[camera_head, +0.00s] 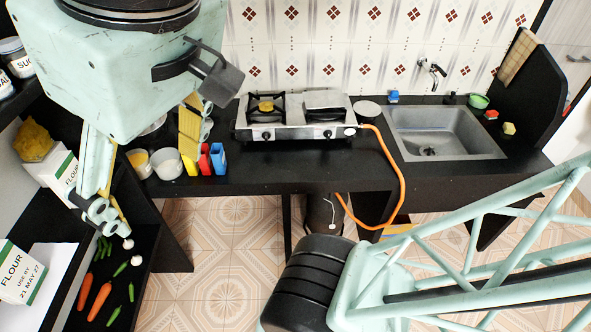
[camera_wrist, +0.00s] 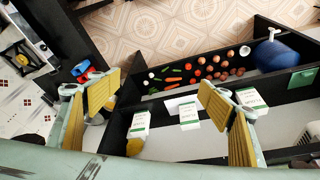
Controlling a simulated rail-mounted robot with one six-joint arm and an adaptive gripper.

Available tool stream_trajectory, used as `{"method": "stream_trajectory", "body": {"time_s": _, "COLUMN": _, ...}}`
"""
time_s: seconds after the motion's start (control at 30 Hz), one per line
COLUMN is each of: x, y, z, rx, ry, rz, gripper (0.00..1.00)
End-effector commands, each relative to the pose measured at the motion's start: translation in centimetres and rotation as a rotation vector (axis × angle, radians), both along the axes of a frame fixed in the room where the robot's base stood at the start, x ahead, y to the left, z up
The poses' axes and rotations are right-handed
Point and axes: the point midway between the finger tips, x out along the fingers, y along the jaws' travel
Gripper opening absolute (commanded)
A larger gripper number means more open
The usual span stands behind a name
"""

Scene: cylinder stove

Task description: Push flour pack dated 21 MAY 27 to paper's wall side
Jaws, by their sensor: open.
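The flour pack dated 21 MAY 27 (camera_head: 20,277) is a white box with a green stripe, at the lower left of the head view. It stands at the white paper (camera_head: 54,257); I cannot tell if its base overlaps the sheet. The wrist view shows several similar flour packs, with one (camera_wrist: 188,117) by the paper (camera_wrist: 176,103); their dates are too small to read. My gripper (camera_head: 153,190) is open and empty, above and apart from the packs. Its two yellow-padded fingers also show in the wrist view (camera_wrist: 162,98).
Another flour pack (camera_head: 60,172) stands farther along the shelf, partly behind my gripper, near a yellow lump (camera_head: 33,141). Vegetables (camera_head: 103,290) lie in the lower tray beside the shelf. The stove (camera_head: 295,116) and sink (camera_head: 440,133) are on the back counter.

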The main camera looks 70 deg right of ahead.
Motion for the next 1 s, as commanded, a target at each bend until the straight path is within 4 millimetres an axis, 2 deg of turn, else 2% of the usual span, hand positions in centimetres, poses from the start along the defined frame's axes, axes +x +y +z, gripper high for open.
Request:
{"method": "stream_trajectory", "body": {"time_s": 0.07, "x": -0.2, "y": 0.0, "z": -0.2, "rx": -0.001, "ry": 0.001, "rz": 0.000, "gripper": 0.72}}
{"method": "stream_trajectory", "body": {"time_s": 0.27, "x": -0.2, "y": 0.0, "z": -0.4, "rx": -0.001, "ry": 0.001, "rz": 0.000, "gripper": 0.54}}
{"method": "stream_trajectory", "body": {"time_s": 0.47, "x": -0.2, "y": 0.0, "z": -1.6, "rx": 0.000, "ry": 0.001, "rz": 0.000, "gripper": 0.36}}
{"method": "stream_trajectory", "body": {"time_s": 0.87, "x": -0.2, "y": 0.0, "z": -6.6, "rx": 0.000, "ry": 0.001, "rz": -0.001, "gripper": 0.00}}
{"method": "stream_trajectory", "body": {"time_s": 1.0, "x": -0.2, "y": 0.0, "z": -8.4, "rx": 0.000, "ry": 0.001, "rz": -0.001, "gripper": 0.00}}
